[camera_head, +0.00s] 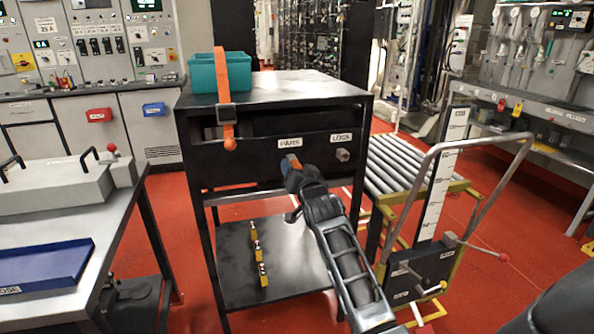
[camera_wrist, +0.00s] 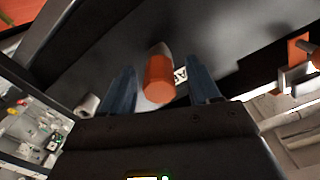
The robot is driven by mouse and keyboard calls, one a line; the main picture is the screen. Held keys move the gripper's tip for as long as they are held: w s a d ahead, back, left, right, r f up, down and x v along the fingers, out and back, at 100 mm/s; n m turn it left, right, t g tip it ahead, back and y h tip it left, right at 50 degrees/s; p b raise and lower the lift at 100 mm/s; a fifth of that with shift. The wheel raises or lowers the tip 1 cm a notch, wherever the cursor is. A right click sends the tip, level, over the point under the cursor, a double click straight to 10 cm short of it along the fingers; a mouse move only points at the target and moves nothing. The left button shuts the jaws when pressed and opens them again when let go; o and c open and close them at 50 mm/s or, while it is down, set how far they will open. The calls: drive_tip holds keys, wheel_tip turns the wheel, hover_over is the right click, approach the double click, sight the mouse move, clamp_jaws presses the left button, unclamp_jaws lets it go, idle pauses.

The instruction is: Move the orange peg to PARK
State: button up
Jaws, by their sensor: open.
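The orange peg (camera_wrist: 160,80) points toward the wrist camera, between my gripper's two blue fingers, with a gap visible on both sides. My gripper (camera_wrist: 162,90) is open. In the head view my gripper (camera_head: 291,174) is at the black front panel (camera_head: 240,168), just below the PARK label (camera_head: 290,143). The LOCK label (camera_head: 341,136) is to the right, above a grey stub (camera_head: 343,155).
A teal bin (camera_head: 203,75) stands on the cabinet top (camera_head: 300,88). An orange strap (camera_head: 220,70) hangs down the front with a dark block and an orange ball (camera_head: 230,145). A roller cart (camera_head: 440,170) with a rail stands close on the right. Small yellow pieces (camera_head: 258,255) lie on the lower shelf.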

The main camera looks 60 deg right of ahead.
drive_tip(key=shift+a, duration=0.1)
drive_tip(key=v, duration=0.7)
drive_tip(key=shift+s+a+b, duration=0.2)
drive_tip(key=shift+s+b, duration=0.05)
drive_tip(key=shift+b, duration=0.15)
drive_tip(key=s+a+f+n+t+y, duration=0.1)
drive_tip(key=s+a+f+n+y, duration=0.15)
drive_tip(key=a, duration=0.55)
drive_tip(key=s+a+f+n+t+y, duration=0.1)
drive_tip(key=s+a+f+n+y, duration=0.15)
drive_tip(key=a, duration=0.65)
drive_tip(key=s+a+f+n+t+y, duration=0.1)
drive_tip(key=s+a+f+n+y, duration=0.2)
drive_tip(key=a, duration=0.5)
drive_tip(key=s+a+r+n+y, duration=0.2)
drive_tip(key=s+a+n+y, duration=0.1)
drive_tip(key=s+a, duration=0.5)
drive_tip(key=s+a+r+n+y, duration=0.2)
drive_tip(key=s+a+r+n, duration=0.1)
drive_tip(key=s+a, duration=0.5)
drive_tip(key=shift+s+r+n+y+p, duration=0.15)
drive_tip(key=shift+s+n+y+p, duration=0.2)
drive_tip(key=shift+s, duration=0.85)
